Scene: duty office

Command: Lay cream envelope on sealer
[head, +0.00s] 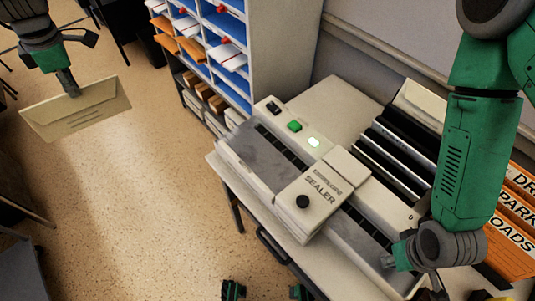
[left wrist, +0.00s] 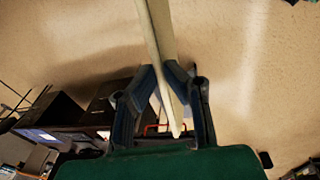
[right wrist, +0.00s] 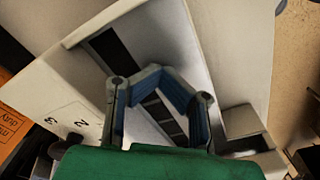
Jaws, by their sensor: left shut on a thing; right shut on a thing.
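The cream envelope (head: 60,118) hangs above the floor at the left of the head view, flap lines showing. My left gripper (head: 73,92) is shut on its upper edge; the left wrist view shows the envelope (left wrist: 163,40) edge-on between the fingers (left wrist: 163,85). The sealer (head: 318,200), a grey-white machine with a long metal bed, stands on the desk right of the envelope, well apart from it. My right gripper (right wrist: 160,75) is low at the right, by the near end of the sealer. Its fingers are drawn together; what they hold is unclear.
A rack with dark dividers (head: 400,145) stands behind the sealer, with orange folders (head: 515,220) at its right. A pigeonhole shelf (head: 280,50) with letters stands at the back. The sealer shows a green button (head: 294,126) and a lit lamp (head: 314,142). Open floor lies between envelope and desk.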

